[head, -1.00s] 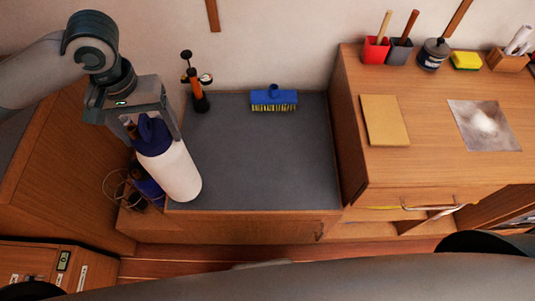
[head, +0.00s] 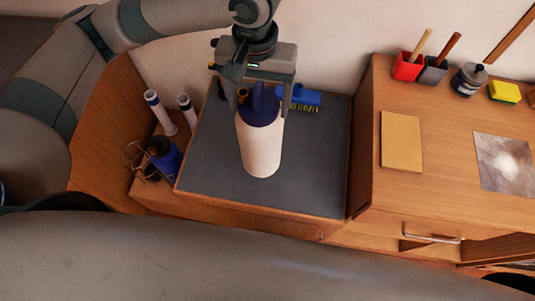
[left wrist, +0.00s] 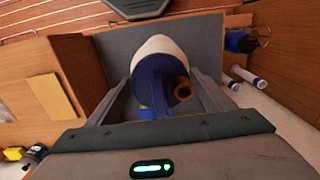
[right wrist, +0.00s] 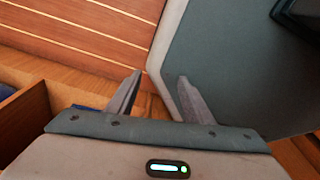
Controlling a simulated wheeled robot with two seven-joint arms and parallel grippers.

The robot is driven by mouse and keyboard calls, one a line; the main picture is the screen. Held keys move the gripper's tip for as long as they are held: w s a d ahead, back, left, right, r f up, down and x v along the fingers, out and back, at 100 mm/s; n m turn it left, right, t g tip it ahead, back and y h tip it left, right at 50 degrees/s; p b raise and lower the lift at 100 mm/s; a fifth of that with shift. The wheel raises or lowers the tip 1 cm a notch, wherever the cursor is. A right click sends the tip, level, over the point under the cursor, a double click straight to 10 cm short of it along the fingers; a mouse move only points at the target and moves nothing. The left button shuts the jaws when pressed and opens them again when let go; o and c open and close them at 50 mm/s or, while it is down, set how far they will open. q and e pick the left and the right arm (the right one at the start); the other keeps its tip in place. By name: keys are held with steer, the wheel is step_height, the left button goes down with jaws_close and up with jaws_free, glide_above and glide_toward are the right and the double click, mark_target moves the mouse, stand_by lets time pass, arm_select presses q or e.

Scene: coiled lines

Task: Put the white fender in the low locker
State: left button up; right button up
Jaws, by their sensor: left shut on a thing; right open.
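The white fender (head: 260,150) has a dark blue cap and shows white below it. My left gripper (head: 262,92) is shut on its blue top end. The fender hangs in front of the grey top of the low wooden unit (head: 310,180); I cannot tell whether it touches that top. In the left wrist view the fender (left wrist: 158,50) sits between the fingers, with a brown knob-like part at its cap. My right gripper (right wrist: 158,82) is open and empty over a wooden floor and a grey surface. I cannot tell for sure which unit is the low locker.
A blue brush (head: 303,97) lies behind the fender. White tubes (head: 160,112) and a blue bottle (head: 163,157) in a wire holder stand at left. At right, a higher wooden cabinet (head: 450,140) bears cups, a jar, a sponge and a tan board, with a handle (head: 430,238) below.

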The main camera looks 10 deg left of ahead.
arm_select(q)
steer(key=s+d+r+p, duration=0.1)
steer(key=s+d+r, duration=0.1)
steer(key=d+r, duration=0.2)
steer(key=d, duration=0.2)
steer(key=shift+s+d+p, duration=0.35)
steer(key=shift+s+d, duration=0.05)
arm_select(e)
steer(key=shift+s+d+r+g, duration=0.15)
steer(key=shift+s+d+r, duration=0.1)
steer(key=shift+s+r, duration=0.3)
steer(key=shift+s+d+r+g, duration=0.15)
steer(key=shift+s+d+r, duration=0.1)
steer(key=shift+s+r, duration=0.25)
steer(key=shift+s+f, duration=0.1)
